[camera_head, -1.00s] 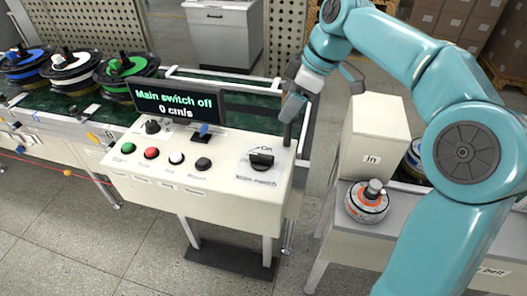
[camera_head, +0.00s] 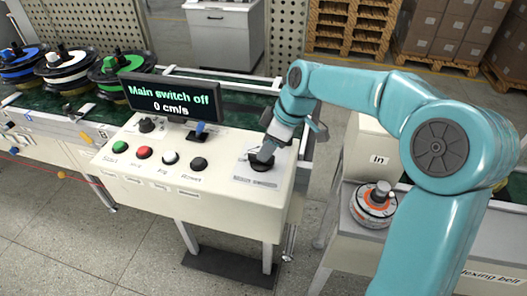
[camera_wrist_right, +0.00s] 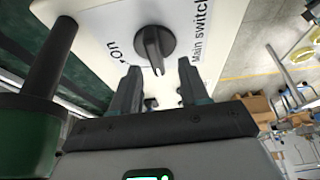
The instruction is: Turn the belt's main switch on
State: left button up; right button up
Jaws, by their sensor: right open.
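The main switch (camera_wrist_right: 153,45) is a black rotary knob on the white control box (camera_head: 215,210). In the head view the switch (camera_head: 262,164) is partly hidden by my right gripper (camera_head: 267,152). In the right wrist view my right gripper (camera_wrist_right: 158,85) is open, its two dark fingers pointing at the knob, with the knob ahead of and between the fingertips. I cannot tell that they touch it. The labels "On" and "Main switch" show beside the knob. The display (camera_head: 172,98) reads "Main switch off" and "0 cm/s". My left gripper is not in view.
Green (camera_head: 119,146), red (camera_head: 144,153), white (camera_head: 170,158) and black (camera_head: 199,164) buttons line the box's front. The belt (camera_head: 235,98) runs behind.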

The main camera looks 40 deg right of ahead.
jog(key=x, duration=0.3)
jog(key=shift+w+d+f, duration=0.2)
jog(key=shift+w+d, duration=0.1)
jog(key=shift+s+a+r, duration=0.15)
jog(key=shift+s, duration=0.05)
jog(key=shift+w, duration=0.1)
jog(key=shift+c, duration=1.2)
jog(key=shift+w, duration=0.1)
jog(key=c, duration=0.5)
grip_shut()
